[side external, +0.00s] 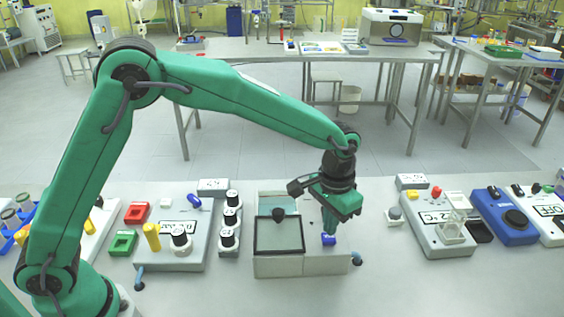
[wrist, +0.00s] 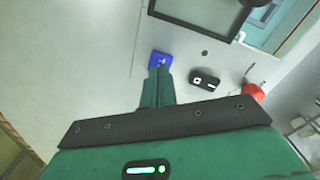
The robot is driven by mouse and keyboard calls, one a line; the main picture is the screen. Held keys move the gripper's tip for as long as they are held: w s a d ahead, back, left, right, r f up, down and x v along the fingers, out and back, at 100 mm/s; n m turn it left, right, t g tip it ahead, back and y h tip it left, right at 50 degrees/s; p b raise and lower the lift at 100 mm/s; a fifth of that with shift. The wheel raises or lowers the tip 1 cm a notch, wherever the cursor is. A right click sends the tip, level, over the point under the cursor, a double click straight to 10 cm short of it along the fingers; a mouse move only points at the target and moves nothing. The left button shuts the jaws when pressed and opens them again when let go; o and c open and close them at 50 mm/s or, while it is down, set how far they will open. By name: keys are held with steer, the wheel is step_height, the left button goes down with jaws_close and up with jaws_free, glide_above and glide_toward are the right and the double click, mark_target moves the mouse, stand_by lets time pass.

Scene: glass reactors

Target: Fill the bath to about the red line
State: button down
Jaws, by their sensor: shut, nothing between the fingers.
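The bath (side external: 279,252) is a pale box with a dark-framed opening, in the middle of the bench in the side view. Its dark frame also shows at the top of the wrist view (wrist: 195,25). I cannot make out a red line or the water level in it. A small blue control (side external: 328,240) sits on the box's right part; it also shows in the wrist view (wrist: 158,59). My gripper (side external: 328,231) points down, shut and empty, with its fingertips at the blue control. In the wrist view my fingertips (wrist: 160,70) overlap its lower edge; I cannot tell whether they touch.
A black switch (wrist: 205,79) and a red part (wrist: 253,92) are close to my fingers on the right in the wrist view. Black-capped bottles (side external: 230,238) stand left of the bath.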

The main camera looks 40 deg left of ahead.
steer(key=shift+r, duration=0.2)
steer(key=shift+r, duration=2.35)
steer(key=s+a+r+n+t, duration=0.1)
steer(key=s+a+r, duration=0.4)
steer(key=a, duration=0.2)
steer(key=s+a+r+t, duration=0.2)
steer(key=s+a+r, duration=0.2)
steer(key=a+r, duration=0.15)
steer(key=s+a+n+t, duration=0.1)
steer(key=s+a, duration=0.3)
steer(key=s, duration=0.3)
steer(key=s+a+f+n+t, duration=0.1)
steer(key=s+a, duration=0.4)
steer(key=s, duration=0.2)
steer(key=shift+a+t, duration=0.3)
